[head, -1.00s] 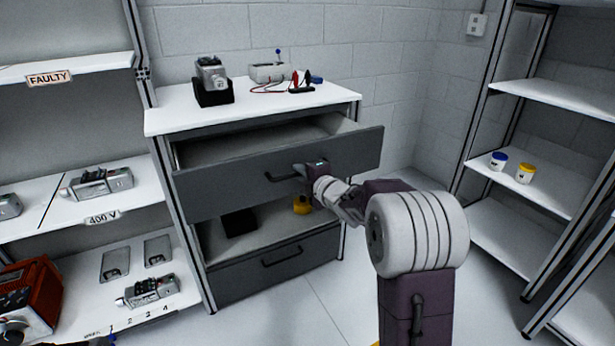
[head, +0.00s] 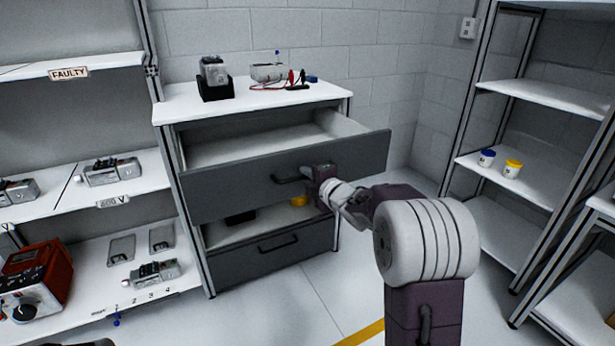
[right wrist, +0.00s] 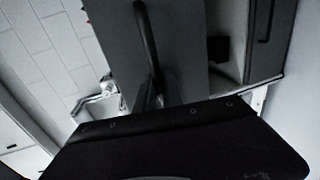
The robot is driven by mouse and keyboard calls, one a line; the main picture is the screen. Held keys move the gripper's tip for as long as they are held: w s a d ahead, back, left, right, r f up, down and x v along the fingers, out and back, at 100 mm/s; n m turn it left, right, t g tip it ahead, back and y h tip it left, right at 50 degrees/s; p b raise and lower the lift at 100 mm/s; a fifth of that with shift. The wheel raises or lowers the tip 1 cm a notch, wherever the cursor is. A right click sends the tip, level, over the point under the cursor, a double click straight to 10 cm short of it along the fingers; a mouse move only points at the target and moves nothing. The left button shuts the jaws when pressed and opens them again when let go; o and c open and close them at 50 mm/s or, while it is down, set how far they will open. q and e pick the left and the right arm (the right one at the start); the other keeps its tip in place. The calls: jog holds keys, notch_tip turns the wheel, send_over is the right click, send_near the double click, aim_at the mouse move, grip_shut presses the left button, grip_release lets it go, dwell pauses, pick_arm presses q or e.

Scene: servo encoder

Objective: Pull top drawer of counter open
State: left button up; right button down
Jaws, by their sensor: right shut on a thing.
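The counter (head: 247,96) has a white top and dark grey drawers. Its top drawer (head: 235,190) stands well open, and its empty white inside shows. My right gripper (head: 306,173) is shut on the right part of the top drawer's dark bar handle (head: 285,179). In the right wrist view the handle (right wrist: 147,40) runs down between the fingers (right wrist: 157,95), whose tips are partly hidden by the gripper body. My left gripper is not clearly in view.
A lower drawer (head: 262,262) is shut. A rack (head: 535,97) with two small tubs stands at right. Floor before the counter is clear.

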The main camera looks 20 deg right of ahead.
jog(key=c, duration=1.5)
grip_release()
jog(key=shift+o, duration=0.2)
jog(key=p+v, duration=0.2)
jog(key=v, duration=0.7)
